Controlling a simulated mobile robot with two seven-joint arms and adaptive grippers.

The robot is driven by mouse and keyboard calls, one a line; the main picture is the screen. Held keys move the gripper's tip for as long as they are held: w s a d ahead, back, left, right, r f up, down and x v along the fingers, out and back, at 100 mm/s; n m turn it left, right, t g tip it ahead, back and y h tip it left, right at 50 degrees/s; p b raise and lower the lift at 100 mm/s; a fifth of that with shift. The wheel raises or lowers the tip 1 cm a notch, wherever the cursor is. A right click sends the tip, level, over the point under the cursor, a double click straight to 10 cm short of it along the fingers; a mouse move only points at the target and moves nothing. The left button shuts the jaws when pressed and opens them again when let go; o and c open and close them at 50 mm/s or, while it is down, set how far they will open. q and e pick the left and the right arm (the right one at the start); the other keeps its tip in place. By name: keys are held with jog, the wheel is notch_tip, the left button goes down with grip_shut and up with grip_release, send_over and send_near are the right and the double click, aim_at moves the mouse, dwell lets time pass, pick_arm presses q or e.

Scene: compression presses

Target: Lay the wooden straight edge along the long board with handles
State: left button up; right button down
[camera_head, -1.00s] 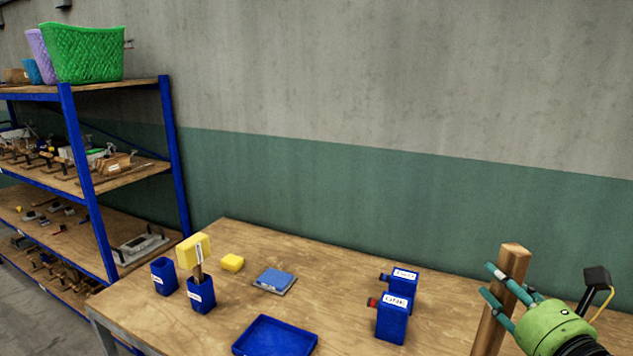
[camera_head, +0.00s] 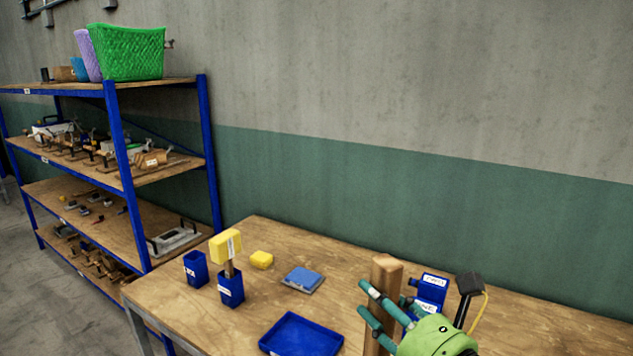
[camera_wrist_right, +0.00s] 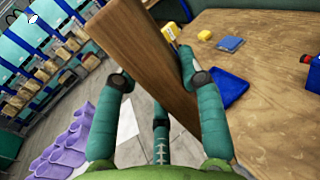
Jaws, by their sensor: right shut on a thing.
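My right gripper (camera_head: 386,302) is shut on the wooden straight edge (camera_head: 384,268), a brown bar held roughly upright near the table's front, partly in front of the blue bottles. In the right wrist view the teal fingers press on both sides of the straight edge (camera_wrist_right: 150,52), which runs diagonally across the picture. Its lower end is hidden in the head view. A grey board with dark handles (camera_head: 175,238) lies on a lower shelf at the left; I cannot tell whether it is the long board. My left gripper is not in view.
The wooden table (camera_head: 210,322) bears a blue tray (camera_head: 300,337), blue cups (camera_head: 196,268), a yellow sponge (camera_head: 261,260), a blue-topped block (camera_head: 303,280) and blue bottles (camera_head: 432,288). A blue-framed shelf (camera_head: 127,190) with several tools stands left. The table's back middle is clear.

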jog(key=shift+a+f, duration=0.2)
jog(key=shift+d+f+m+t+h, duration=0.15)
jog(key=shift+d+f+m+h, duration=0.2)
jog(key=shift+f, duration=0.25)
jog(key=shift+d+f+m+t+h, duration=0.15)
jog(key=shift+d+f+m+h, duration=0.15)
jog(key=shift+f, duration=0.25)
jog(key=s+d+f+m+t+h, duration=0.1)
jog(key=s+d+f+m+h, duration=0.1)
jog(key=s+d+f+h, duration=0.35)
jog(key=s+d+f+m+t+h, duration=0.1)
jog(key=s+d+f+m+h, duration=0.15)
jog(key=f, duration=0.65)
notch_tip(320, 180, down, 10)
jog(key=b, duration=1)
jog(key=shift+d, duration=0.25)
jog(key=shift+s+r+y, duration=0.15)
jog(key=shift+r+y, duration=0.05)
jog(key=shift+y, duration=0.05)
